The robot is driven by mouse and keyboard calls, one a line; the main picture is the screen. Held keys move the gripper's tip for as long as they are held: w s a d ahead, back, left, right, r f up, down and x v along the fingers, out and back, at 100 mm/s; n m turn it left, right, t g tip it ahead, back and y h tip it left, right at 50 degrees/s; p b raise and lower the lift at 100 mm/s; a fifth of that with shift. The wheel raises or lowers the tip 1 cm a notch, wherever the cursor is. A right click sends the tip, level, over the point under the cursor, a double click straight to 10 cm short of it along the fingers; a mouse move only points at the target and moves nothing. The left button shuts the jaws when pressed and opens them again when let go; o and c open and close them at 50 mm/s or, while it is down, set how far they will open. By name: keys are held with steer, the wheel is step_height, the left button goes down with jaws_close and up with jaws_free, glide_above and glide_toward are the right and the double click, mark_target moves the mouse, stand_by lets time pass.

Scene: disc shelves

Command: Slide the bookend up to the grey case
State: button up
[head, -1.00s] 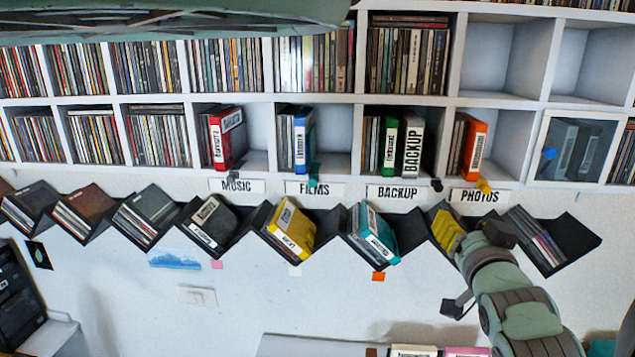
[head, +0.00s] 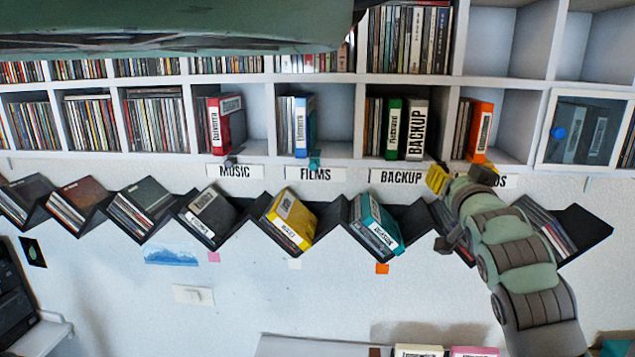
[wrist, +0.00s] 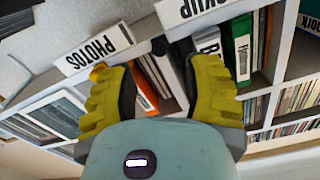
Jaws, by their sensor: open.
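The grey case (head: 416,130) with a BACKUP spine stands beside a green case (head: 392,128) in the compartment above the BACKUP label. Its spine shows partly in the wrist view (wrist: 208,42). The bookend's small black knob (wrist: 159,45) shows in the wrist view, apart from the grey case, near the upright divider. In the head view my gripper hides it. My gripper (head: 437,178) is open in front of the shelf's lower edge, between the BACKUP and PHOTOS labels. In the wrist view its yellow fingers (wrist: 160,88) stand on either side of the knob, with nothing visibly gripped.
An orange case (head: 481,130) stands in the compartment to the right, with an orange knob (wrist: 98,70) near the left finger. The BACKUP label (head: 398,177) and PHOTOS label (wrist: 94,48) lie close by. Zigzag racks (head: 585,225) of cases jut out below.

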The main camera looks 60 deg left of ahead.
mark_target(446, 167)
steer(key=shift+p+x, duration=0.35)
steer(key=shift+x, duration=2.55)
steer(key=shift+a, duration=0.1)
jaws_close()
